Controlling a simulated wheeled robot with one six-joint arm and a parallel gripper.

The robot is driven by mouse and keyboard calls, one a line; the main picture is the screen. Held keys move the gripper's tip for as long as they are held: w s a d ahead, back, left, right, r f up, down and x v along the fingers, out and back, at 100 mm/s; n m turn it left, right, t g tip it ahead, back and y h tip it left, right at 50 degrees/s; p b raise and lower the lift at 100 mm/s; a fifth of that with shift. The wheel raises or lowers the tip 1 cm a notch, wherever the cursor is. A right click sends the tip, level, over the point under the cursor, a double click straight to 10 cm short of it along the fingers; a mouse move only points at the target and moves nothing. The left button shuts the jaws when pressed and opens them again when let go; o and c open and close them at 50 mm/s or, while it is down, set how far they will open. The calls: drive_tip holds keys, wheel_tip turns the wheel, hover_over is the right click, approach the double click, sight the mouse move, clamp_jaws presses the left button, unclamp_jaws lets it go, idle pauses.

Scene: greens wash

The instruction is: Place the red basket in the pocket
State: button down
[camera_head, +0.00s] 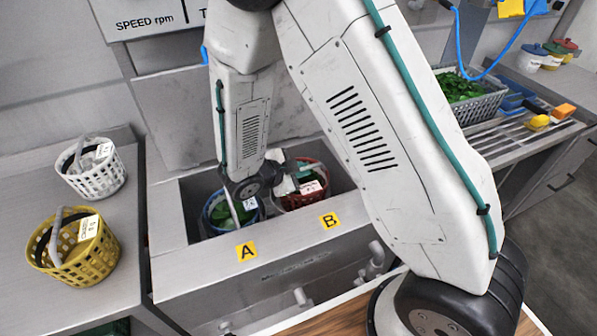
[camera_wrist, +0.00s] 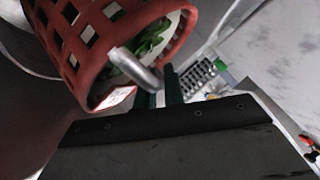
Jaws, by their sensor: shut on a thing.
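The red basket (camera_head: 308,193) holds leafy greens and has a white label. It is at the sink pocket marked B, on the right of the two; I cannot tell whether it rests on the bottom. In the wrist view the red basket (camera_wrist: 95,45) looks tilted, with its grey handle running to my gripper (camera_wrist: 172,85). My gripper is shut on that handle. In the head view my gripper (camera_head: 287,180) is partly hidden by my wrist and arm. A blue basket (camera_head: 216,221) with greens sits in pocket A, just left of the red one.
A white basket (camera_head: 96,178) and a yellow basket (camera_head: 92,262) stand on the left counter. A grey crate of greens (camera_head: 480,104) stands on the right, by a slatted rack (camera_head: 505,138) with yellow and orange items. The steel sink's front rim (camera_head: 200,262) borders the pockets.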

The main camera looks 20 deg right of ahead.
drive_tip(key=shift+f, duration=0.3)
drive_tip(key=shift+f, duration=0.5)
drive_tip(key=c, duration=1.5)
unclamp_jaws()
drive_tip(key=shift+r, duration=0.1)
